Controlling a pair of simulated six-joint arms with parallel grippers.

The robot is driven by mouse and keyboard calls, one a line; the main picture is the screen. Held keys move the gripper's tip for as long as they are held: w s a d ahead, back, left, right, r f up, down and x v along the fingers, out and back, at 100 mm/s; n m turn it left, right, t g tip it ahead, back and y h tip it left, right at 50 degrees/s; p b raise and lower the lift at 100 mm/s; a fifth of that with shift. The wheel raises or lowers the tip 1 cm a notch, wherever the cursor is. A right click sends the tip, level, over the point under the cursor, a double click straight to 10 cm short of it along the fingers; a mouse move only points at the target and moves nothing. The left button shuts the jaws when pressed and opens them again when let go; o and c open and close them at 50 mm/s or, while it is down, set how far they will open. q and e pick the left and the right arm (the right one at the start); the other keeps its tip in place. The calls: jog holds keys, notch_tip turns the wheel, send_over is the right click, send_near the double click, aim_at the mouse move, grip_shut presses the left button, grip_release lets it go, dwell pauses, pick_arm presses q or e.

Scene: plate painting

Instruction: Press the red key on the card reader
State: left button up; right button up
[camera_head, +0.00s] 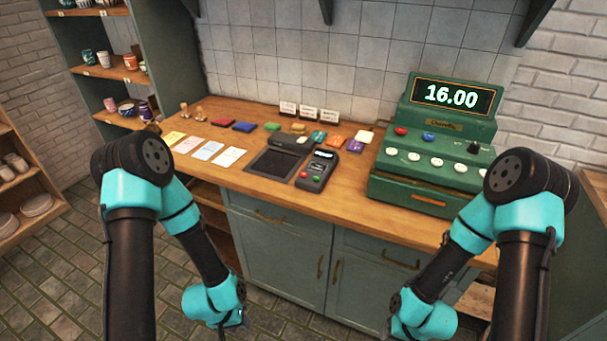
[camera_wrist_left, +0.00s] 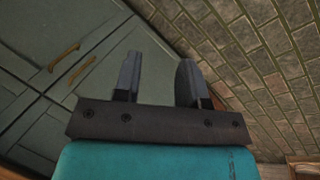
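The card reader (camera_head: 317,171) is a small dark device on the wooden counter, with a lit screen at its far end. Its red key (camera_head: 304,174) is at the near left end of the keypad, beside a green key (camera_head: 316,178). My left gripper (camera_wrist_left: 158,76) has its two dark fingers apart with nothing between them. It hangs low in front of the green cabinets, below the counter and well apart from the reader. My right wrist (camera_head: 424,318) is low at the lower right, and its fingers cannot be made out.
A green cash register (camera_head: 436,150) reading 16.00 stands right of the reader. A dark tray (camera_head: 276,163) lies just left of the reader. Paper cards (camera_head: 208,150), coloured blocks (camera_head: 243,127) and small signs (camera_head: 308,112) lie on the counter (camera_head: 335,205). Shelves of cups stand left.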

pick_arm(q)
grip_shut()
dwell(1.5)
